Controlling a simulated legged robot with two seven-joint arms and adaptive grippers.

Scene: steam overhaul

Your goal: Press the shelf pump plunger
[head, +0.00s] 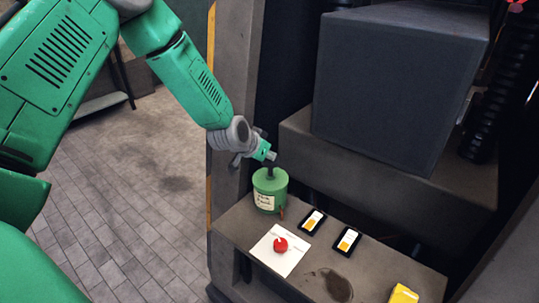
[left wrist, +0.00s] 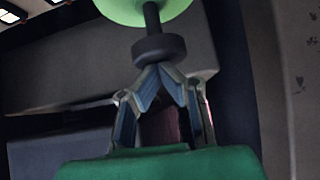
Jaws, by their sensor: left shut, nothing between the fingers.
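The shelf pump is a green can (head: 270,190) with a pale label, standing at the left back of the low shelf. Its dark plunger (head: 270,171) sticks up from the lid. My left gripper (head: 271,157) is shut and empty, with its fingertips right at the top of the plunger. In the left wrist view the shut fingertips (left wrist: 161,68) meet at the edge of the round dark plunger knob (left wrist: 158,48). The stem and green lid (left wrist: 140,10) show beyond it. I cannot tell whether the tips touch the knob. My right gripper is not in view.
The shelf (head: 240,229) also holds a white sheet (head: 292,262) with a red knob (head: 280,245), two dark-framed cards (head: 313,221), a dark stain and a yellow block (head: 403,294). A large grey box (head: 398,80) stands behind to the right. A post (head: 228,170) rises close at left.

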